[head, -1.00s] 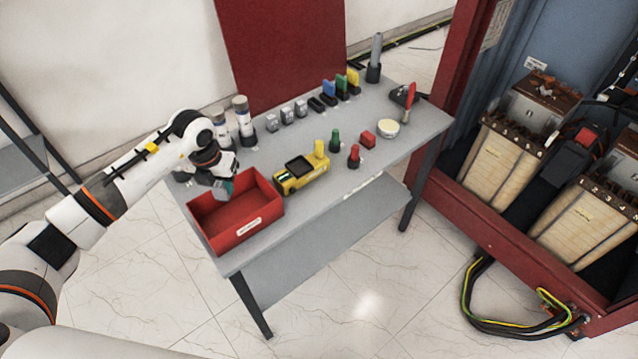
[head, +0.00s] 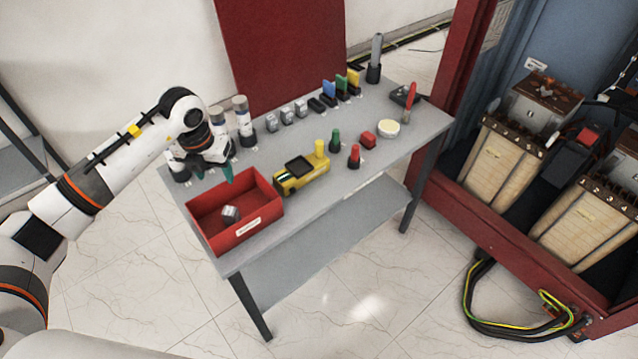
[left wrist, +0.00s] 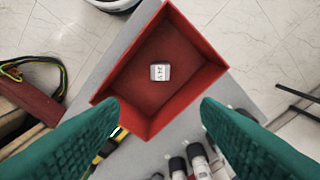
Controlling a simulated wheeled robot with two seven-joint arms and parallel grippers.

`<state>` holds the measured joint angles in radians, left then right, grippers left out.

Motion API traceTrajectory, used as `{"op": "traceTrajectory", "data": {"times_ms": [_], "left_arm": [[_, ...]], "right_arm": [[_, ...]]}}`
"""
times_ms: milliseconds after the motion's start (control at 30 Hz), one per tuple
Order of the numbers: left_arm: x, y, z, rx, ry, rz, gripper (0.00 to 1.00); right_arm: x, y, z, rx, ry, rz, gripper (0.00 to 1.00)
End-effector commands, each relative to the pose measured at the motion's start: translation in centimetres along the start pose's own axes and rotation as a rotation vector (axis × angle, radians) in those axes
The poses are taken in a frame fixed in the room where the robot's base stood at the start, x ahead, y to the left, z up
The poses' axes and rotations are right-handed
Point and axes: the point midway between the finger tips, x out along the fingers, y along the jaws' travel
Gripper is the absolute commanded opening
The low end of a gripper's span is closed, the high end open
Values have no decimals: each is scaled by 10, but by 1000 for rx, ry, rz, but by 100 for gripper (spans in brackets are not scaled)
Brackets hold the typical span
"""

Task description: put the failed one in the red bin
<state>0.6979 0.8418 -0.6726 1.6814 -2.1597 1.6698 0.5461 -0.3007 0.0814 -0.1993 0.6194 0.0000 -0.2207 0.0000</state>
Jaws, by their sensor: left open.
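A red bin (head: 257,228) stands at the front left corner of the grey table. A small grey-white block (head: 230,213) lies on the bin's floor; it also shows in the left wrist view (left wrist: 160,72), with dark marks on its face. My left gripper (head: 213,176) is open and empty above the table, behind the bin. Its green fingers (left wrist: 163,125) are spread wide in the left wrist view, with the bin beyond them. Similar grey blocks (head: 287,116) stand in a row at the back of the table. My right gripper is not in view.
A yellow device (head: 301,174) sits right beside the bin. White-topped cylinders (head: 243,118) stand at the back left, close to my left gripper. Green and red posts, coloured clips and a round white disc occupy the table's right side. A red cabinet (head: 520,228) stands at the right.

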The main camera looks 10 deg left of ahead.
Motion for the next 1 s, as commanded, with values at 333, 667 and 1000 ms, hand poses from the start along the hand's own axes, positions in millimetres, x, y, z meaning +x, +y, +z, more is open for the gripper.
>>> {"op": "traceTrajectory", "data": {"times_ms": [333,667,1000], "left_arm": [[-62,0,0,0,2,0,58],[-73,0,0,0,-1,0,58],[-67,14,1,24,9,51,58]], "right_arm": [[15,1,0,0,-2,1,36],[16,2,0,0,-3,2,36],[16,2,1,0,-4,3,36]]}}
